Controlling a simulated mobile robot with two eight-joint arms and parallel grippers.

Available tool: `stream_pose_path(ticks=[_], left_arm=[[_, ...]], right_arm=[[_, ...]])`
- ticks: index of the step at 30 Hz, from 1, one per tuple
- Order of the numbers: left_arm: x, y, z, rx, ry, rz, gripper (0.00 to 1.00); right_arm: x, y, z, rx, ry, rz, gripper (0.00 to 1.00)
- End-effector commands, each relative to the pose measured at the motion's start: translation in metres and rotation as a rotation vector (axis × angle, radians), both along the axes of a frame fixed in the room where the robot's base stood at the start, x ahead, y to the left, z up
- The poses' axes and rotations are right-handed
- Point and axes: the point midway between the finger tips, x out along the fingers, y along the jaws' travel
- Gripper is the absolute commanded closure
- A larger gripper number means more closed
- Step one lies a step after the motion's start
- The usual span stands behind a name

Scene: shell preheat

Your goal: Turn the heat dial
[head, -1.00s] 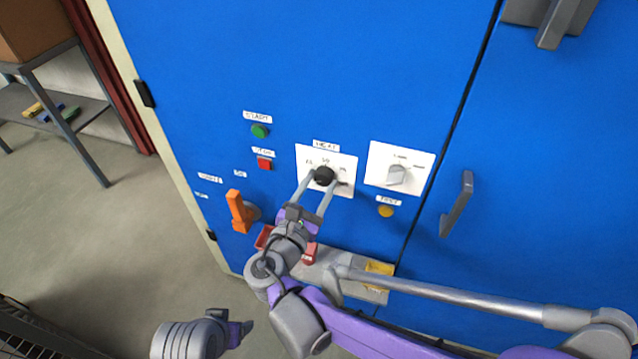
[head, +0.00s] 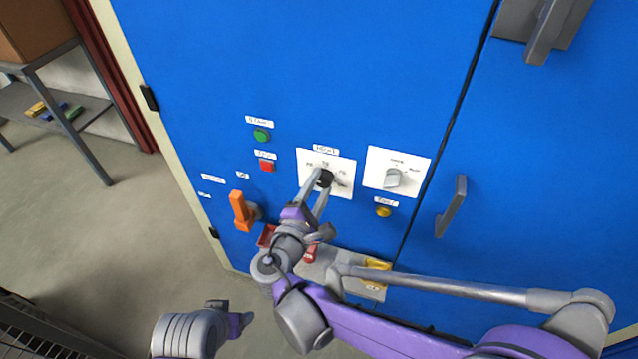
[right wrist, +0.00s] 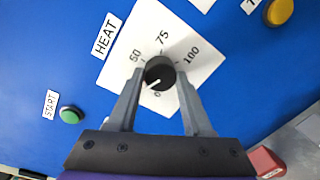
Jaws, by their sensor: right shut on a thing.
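The heat dial (head: 325,178) is a round black knob on a white plate (head: 343,164) on the blue cabinet door. In the right wrist view the dial (right wrist: 158,72) has 50, 75, 100 and 0 marked around it, and its white pointer line points to the lower left, near the 0. My right gripper (head: 320,183) has its two fingers on either side of the knob and is shut on it. Part of my left arm's end (head: 235,322) shows at the bottom of the head view; its jaws are unclear.
A green button (head: 262,135), red button (head: 266,166) and orange handle (head: 241,211) are left. A grey door handle (head: 452,207) juts out farther right.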

Motion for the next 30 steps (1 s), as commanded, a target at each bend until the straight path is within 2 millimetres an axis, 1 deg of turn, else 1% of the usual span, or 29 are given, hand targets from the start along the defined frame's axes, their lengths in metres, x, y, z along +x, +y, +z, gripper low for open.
stream_pose_path(ticks=[12, 30], left_arm=[[0.001, 0.0, 0.011, 0.0, -0.003, 0.0, 0.31], [0.001, 0.0, 0.02, 0.0, -0.006, 0.0, 0.31]], right_arm=[[0.0, -0.001, 0.002, 0.373, -0.123, 0.0, 1.0], [0.0, -0.002, 0.002, 0.914, -0.3, 0.001, 1.0]])
